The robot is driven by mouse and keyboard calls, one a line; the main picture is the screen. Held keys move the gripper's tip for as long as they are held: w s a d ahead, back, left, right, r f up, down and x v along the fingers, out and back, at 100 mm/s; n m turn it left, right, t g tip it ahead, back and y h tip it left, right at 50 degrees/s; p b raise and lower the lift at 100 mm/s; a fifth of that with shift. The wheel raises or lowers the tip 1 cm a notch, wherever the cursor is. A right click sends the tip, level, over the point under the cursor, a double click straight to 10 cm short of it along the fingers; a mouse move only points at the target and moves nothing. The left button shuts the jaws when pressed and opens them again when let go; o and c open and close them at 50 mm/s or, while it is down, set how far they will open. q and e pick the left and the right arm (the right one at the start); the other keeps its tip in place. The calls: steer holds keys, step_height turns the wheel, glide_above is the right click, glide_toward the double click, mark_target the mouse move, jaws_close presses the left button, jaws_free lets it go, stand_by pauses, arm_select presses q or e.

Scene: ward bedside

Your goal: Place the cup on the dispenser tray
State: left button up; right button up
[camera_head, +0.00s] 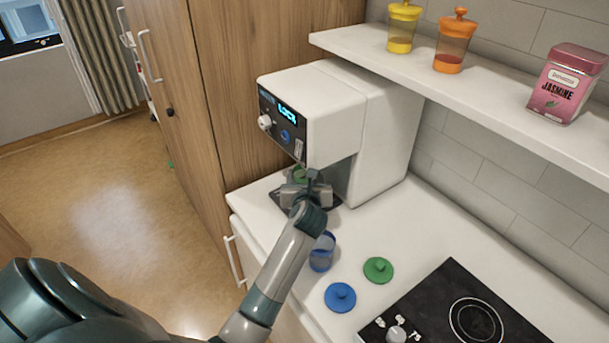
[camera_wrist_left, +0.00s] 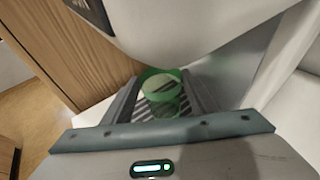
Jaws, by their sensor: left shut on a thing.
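A translucent green cup (camera_head: 299,174) is at the white dispenser (camera_head: 335,115), under its overhang. My left gripper (camera_head: 302,180) is shut on the cup and partly hides it in the head view. In the left wrist view the cup (camera_wrist_left: 160,92) sits between the two fingers of my left gripper (camera_wrist_left: 160,98). The dark dispenser tray (camera_head: 333,199) shows beside the gripper, and its slats show through and around the cup in the wrist view. I cannot tell whether the cup's base touches the tray. My right gripper is not in view.
A blue translucent jar (camera_head: 321,258) stands on the counter beside my left arm. A blue lid (camera_head: 340,297) and a green lid (camera_head: 378,270) lie nearby. A black cooktop (camera_head: 450,310) is at lower right. A shelf (camera_head: 470,95) with jars and a pink tin (camera_head: 567,84) hangs above.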

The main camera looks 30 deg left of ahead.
arm_select(q)
steer(key=shift+f, duration=0.2)
steer(key=o, duration=1.5)
steer(key=shift+f, duration=0.1)
steer(key=shift+s, duration=0.1)
steer(key=shift+s+d+r, duration=0.3)
steer(key=shift+s+d, duration=0.1)
steer(key=shift+s, duration=0.1)
steer(key=b+v, duration=0.2)
steer(key=v, duration=0.8)
steer(key=shift+s+d+r, duration=0.2)
